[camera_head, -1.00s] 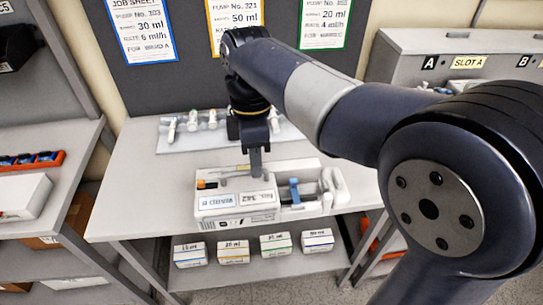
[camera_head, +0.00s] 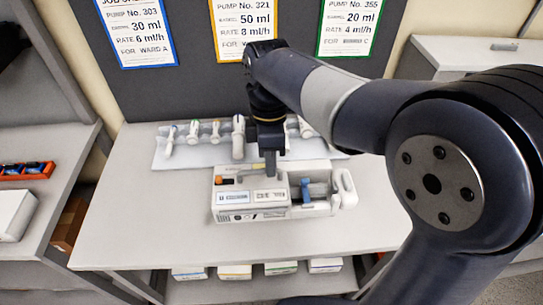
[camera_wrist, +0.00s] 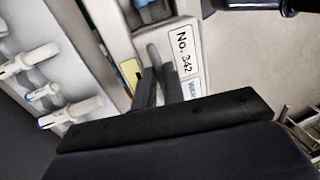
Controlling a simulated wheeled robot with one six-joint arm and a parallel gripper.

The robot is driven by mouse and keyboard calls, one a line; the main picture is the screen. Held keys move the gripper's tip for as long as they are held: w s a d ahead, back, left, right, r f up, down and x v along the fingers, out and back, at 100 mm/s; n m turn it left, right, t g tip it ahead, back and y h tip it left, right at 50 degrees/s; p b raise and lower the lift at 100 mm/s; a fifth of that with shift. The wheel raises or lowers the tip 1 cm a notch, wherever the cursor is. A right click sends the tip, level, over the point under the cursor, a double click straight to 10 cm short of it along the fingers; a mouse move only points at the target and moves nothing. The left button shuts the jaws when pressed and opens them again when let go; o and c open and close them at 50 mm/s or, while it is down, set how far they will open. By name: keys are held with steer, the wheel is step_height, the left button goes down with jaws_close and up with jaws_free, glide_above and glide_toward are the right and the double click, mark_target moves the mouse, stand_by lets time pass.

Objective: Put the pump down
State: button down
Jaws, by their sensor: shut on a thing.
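The pump (camera_head: 250,214) is a white box with an orange knob, a blue part and labels on its front. It appears level over the table (camera_head: 150,225), in front of the syringe tray. I cannot tell whether its underside touches the tabletop. My gripper (camera_head: 271,172) points down and is shut on the pump's upper part. In the wrist view the fingers (camera_wrist: 160,76) reach the pump (camera_wrist: 193,28) beside a label reading "No. 342". The exact grip spot is partly hidden by the fingers.
A pale tray (camera_head: 187,155) with several syringes lies close behind the pump. The table is clear to the left, right and front of it. Several small boxes (camera_head: 235,272) sit on the shelf below. A grey panel with job sheets (camera_head: 243,30) stands behind.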

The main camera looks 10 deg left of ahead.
steer(key=shift+f, duration=2.65)
steer(key=c, duration=1.5)
jaws_free()
step_height(320, 180, up, 12)
steer(key=w, duration=0.2)
steer(key=shift+w+a, duration=0.15)
steer(key=shift+a, duration=0.15)
steer(key=shift+f, duration=0.1)
